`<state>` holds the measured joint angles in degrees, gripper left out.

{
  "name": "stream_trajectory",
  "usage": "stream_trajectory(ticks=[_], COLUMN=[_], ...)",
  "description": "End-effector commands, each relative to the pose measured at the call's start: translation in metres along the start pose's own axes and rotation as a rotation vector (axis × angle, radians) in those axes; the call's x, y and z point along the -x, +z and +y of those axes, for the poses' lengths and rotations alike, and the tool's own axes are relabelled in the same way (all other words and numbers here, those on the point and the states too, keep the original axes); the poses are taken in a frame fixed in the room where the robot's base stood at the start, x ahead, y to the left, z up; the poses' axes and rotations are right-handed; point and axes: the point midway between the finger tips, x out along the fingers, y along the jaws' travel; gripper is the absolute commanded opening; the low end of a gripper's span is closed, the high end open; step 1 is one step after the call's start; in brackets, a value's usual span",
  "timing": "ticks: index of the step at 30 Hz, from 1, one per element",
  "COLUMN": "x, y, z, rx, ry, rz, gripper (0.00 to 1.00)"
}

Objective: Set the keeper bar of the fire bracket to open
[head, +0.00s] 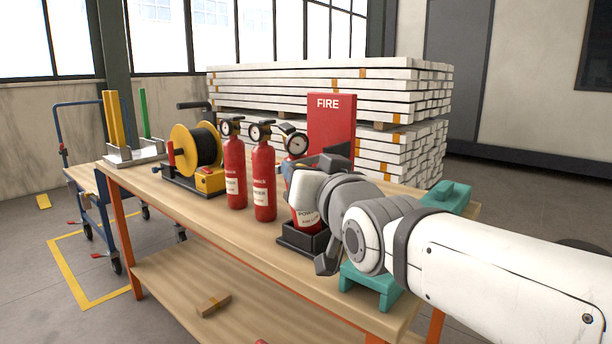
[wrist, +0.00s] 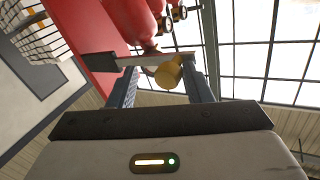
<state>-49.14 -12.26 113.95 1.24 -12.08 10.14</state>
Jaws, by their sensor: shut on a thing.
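The fire bracket (head: 331,112) is a red upright panel marked FIRE with a black base tray on the bench. A red extinguisher (head: 304,216) stands in it, partly hidden by my arm; its gauge shows above. In the wrist view the red panel (wrist: 83,30) and extinguisher (wrist: 128,18) are close ahead. My gripper (wrist: 160,78) is shut on the keeper bar; the exact contact is unclear. My arm hides the bar in the head view.
Two more red extinguishers (head: 235,172) (head: 264,182) stand left of the bracket. Further left are a yellow cable reel (head: 196,147) and a metal tray (head: 134,155) with coloured posts. A teal stand (head: 372,284) is under my arm. Stacked white beams (head: 400,110) lie behind the bench.

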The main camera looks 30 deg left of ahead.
Motion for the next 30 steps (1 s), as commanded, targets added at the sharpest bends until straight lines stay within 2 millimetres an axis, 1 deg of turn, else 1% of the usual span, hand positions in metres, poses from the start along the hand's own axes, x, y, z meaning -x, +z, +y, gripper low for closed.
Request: stream_trajectory(ticks=[1,3,4,17,20,27,30], x=[0.0,0.0,0.0,0.002,0.011,0.05,0.063], y=[-0.002,-0.001,-0.001,0.003,0.001,-0.001,-0.001], z=[0.002,0.001,0.001,-0.001,-0.001,-0.001,-0.001], rx=[-0.001,-0.001,0.0,0.002,0.002,0.002,0.002], ry=[0.003,0.003,0.002,-0.001,-0.002,-0.002,-0.002], rz=[0.003,0.002,0.001,-0.007,-0.005,-0.002,-0.002], gripper=[0.39,0.45,0.46,0.46,0.46,0.46,0.46])
